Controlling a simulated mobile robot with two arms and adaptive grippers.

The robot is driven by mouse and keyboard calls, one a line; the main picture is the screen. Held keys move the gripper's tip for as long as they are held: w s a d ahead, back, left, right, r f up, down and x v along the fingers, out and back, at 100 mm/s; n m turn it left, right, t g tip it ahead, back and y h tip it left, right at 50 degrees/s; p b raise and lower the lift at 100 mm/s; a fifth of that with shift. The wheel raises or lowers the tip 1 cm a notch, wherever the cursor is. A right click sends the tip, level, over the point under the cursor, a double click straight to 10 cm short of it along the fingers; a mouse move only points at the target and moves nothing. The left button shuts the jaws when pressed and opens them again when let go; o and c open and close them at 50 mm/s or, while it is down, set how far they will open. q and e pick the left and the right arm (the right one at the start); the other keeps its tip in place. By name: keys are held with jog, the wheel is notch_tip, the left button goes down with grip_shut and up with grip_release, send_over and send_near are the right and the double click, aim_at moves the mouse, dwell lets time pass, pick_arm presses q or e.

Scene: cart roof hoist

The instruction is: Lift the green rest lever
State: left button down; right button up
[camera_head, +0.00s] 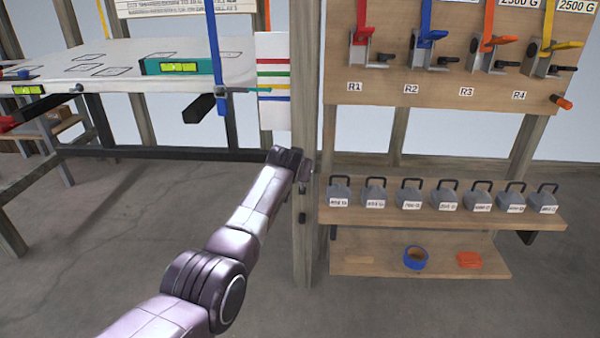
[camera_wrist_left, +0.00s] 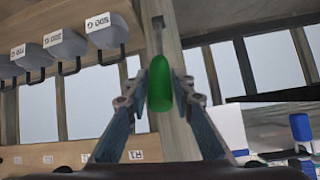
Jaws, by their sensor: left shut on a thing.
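The green rest lever (camera_wrist_left: 159,82) shows in the left wrist view as a rounded green grip in front of the wooden post (camera_wrist_left: 176,137). My left gripper (camera_wrist_left: 160,95) has one finger on each side of the lever and is shut on it. In the head view my left arm comes in from the lower left, and the left gripper (camera_head: 298,165) is at the post. The lever is hidden behind the gripper there. My right gripper is in neither view.
Right of the post, a wooden board (camera_head: 440,85) carries several coloured levers with straps. Below it, a shelf (camera_head: 350,218) holds several grey weights. A lower shelf holds blue tape (camera_head: 415,257) and an orange block (camera_head: 469,260). A white table (camera_head: 115,55) stands left.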

pick_arm(q)
jog(key=shift+r, duration=0.1)
dwell(0.3)
jog(key=c, duration=1.7)
grip_release()
jog(key=shift+o, duration=0.2)
jog(key=d+v, duration=0.1)
jog(key=v, duration=1)
jog(key=shift+s+a+r, duration=0.25)
jog(key=shift+s+a, duration=0.1)
jog(key=shift+a, duration=0.15)
jog(key=shift+c, duration=0.5)
